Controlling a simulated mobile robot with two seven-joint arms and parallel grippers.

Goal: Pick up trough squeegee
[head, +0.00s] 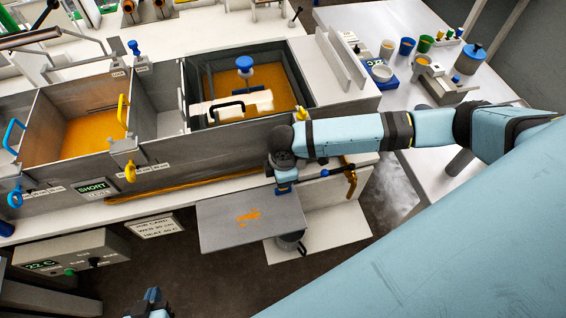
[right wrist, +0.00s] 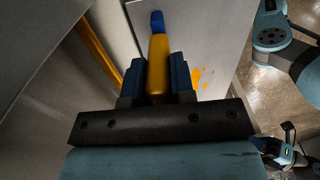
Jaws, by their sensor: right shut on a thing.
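My right gripper (right wrist: 158,82) is shut on a yellow handle with a blue end (right wrist: 158,55), which looks like the trough squeegee (right wrist: 157,22). The squeegee lies between the two dark blue fingers and its blue end points away from me. Its working end cannot be made out. In the head view, the right gripper (head: 285,187) points down in front of the bath wall, by the back edge of a grey plate, and its own arm hides most of what it holds. My left gripper (head: 151,301) is at the bottom edge, far from the squeegee, and too cut off to judge.
The grey plate (head: 215,235) with orange splashes juts out below. An orange-coated trough (head: 190,184) runs along the bath front. The bath (head: 185,95) has upright walls and yellow and blue handles. A side table (head: 395,165) with cups stands at right.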

